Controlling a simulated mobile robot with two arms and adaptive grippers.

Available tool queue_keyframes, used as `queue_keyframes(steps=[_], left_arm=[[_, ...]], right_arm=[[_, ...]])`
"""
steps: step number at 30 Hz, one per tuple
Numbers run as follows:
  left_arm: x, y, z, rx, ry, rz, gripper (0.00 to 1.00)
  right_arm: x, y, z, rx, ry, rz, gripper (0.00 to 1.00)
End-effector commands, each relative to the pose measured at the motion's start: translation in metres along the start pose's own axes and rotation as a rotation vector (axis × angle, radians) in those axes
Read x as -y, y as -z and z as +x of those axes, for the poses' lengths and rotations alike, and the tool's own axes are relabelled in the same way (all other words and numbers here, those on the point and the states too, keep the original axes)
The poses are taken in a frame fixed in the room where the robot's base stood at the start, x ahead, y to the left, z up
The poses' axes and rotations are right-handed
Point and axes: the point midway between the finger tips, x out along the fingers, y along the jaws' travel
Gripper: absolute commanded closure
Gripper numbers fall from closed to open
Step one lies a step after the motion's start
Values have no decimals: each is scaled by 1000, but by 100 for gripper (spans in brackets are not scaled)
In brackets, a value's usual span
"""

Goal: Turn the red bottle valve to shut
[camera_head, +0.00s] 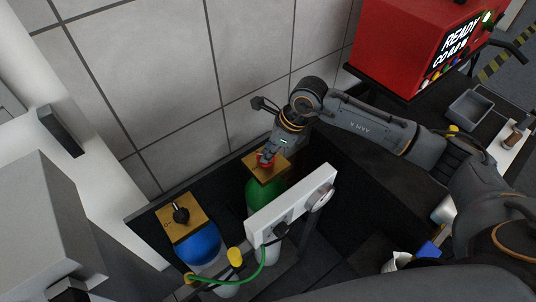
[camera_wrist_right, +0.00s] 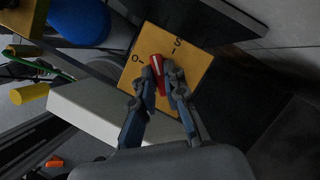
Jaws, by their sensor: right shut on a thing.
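The red valve handle (camera_wrist_right: 157,72) sits on a yellow plate (camera_wrist_right: 147,47) marked O and S. In the wrist view its white-marked end points up, between the O mark and the S mark. In the head view the handle (camera_head: 266,161) is mostly hidden under my right gripper (camera_head: 266,156), on top of the green bottle (camera_head: 259,196). My right gripper (camera_wrist_right: 160,90) is shut on the red handle, one finger on each side. I do not make out my left gripper in either view.
A blue bottle (camera_head: 198,248) with a black knob (camera_head: 181,214) on a yellow plate stands to the left. A white panel (camera_head: 290,203) crosses in front of the green bottle. A tiled wall (camera_head: 170,70) is behind. A red machine (camera_head: 408,45) stands at upper right.

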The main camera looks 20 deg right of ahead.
Motion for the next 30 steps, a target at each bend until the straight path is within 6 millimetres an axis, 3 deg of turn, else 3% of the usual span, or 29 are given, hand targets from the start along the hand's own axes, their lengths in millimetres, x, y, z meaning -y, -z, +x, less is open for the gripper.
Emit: queue_keyframes(steps=[18,30], left_arm=[[-1,-4,49,0,0,0,60],[-2,-6,64,1,-1,1,60]], right_arm=[[-3,0,3,1,211,505,100],[-4,-2,1,0,281,677,100]])
